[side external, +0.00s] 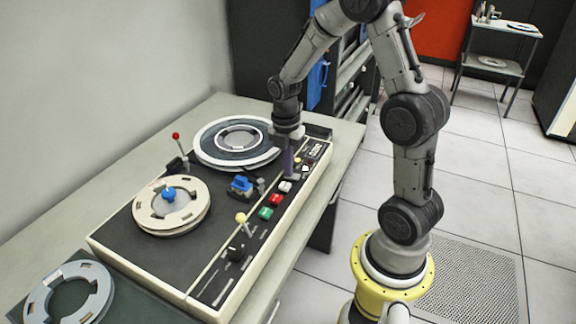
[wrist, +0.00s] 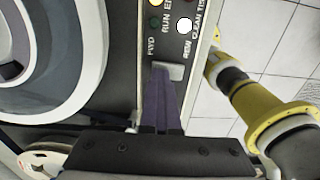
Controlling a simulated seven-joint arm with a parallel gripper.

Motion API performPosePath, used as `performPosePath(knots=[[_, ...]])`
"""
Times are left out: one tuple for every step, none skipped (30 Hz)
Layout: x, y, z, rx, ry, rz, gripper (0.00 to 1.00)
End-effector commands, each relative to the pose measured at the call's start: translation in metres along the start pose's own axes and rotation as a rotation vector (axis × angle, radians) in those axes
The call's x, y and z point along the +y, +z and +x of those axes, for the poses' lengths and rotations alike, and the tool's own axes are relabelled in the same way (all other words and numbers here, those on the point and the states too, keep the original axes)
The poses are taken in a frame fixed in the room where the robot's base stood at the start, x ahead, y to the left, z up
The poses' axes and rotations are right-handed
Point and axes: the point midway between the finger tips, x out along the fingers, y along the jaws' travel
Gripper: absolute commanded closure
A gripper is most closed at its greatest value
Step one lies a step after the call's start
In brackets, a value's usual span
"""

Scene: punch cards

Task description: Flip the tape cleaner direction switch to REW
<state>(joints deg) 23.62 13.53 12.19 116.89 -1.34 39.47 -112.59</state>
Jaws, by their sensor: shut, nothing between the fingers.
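The tape cleaner (side external: 125,243) is a dark-topped, cream-sided machine on the bench. Its panel shows FWD (wrist: 151,46) and REW (wrist: 187,47) labels in the wrist view, beside a dark green lamp (wrist: 155,22) and a bright white lamp (wrist: 184,25). My gripper (side external: 288,172) points down at the panel, its purple fingers shut and empty. In the wrist view the fingers (wrist: 166,85) end just below the labels, by a pale grey block (wrist: 173,70). I cannot tell whether this block is the direction switch, or which way the switch is set.
Red (side external: 275,199), green (side external: 265,213) and white (side external: 285,187) buttons lie near my gripper. A yellow-knobbed lever (side external: 241,218), a blue part (side external: 241,184) and a red-knobbed lever (side external: 177,140) stand up. Two reels (side external: 172,205) (side external: 237,146) lie on the deck.

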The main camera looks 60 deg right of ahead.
Motion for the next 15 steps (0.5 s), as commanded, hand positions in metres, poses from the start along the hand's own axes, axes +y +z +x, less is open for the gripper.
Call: performPosePath(knots=[[-0.006, -0.001, 0.003, 0.005, -0.015, 0.0, 1.0], [-0.008, -0.001, 0.003, 0.005, -0.015, 0.0, 1.0], [-0.01, -0.001, 0.003, 0.005, -0.016, 0.0, 1.0], [-0.011, -0.001, 0.002, 0.006, -0.017, 0.0, 1.0], [-0.013, -0.001, 0.002, 0.006, -0.017, 0.0, 1.0], [-0.014, -0.001, 0.001, 0.006, -0.017, 0.0, 1.0], [-0.015, -0.001, 0.001, 0.006, -0.017, 0.0, 1.0], [-0.016, -0.001, 0.001, 0.006, -0.016, 0.0, 1.0], [-0.017, -0.001, 0.0, 0.005, -0.016, 0.0, 1.0], [-0.017, -0.001, 0.0, 0.005, -0.015, -0.001, 1.0], [-0.017, -0.001, 0.0, 0.005, -0.015, -0.001, 1.0], [-0.017, -0.001, 0.0, 0.005, -0.014, -0.001, 1.0], [-0.017, -0.001, 0.0, 0.005, -0.014, -0.001, 1.0], [-0.017, -0.001, -0.001, 0.004, -0.013, -0.001, 1.0], [-0.016, -0.001, -0.001, 0.004, -0.012, -0.001, 1.0]])
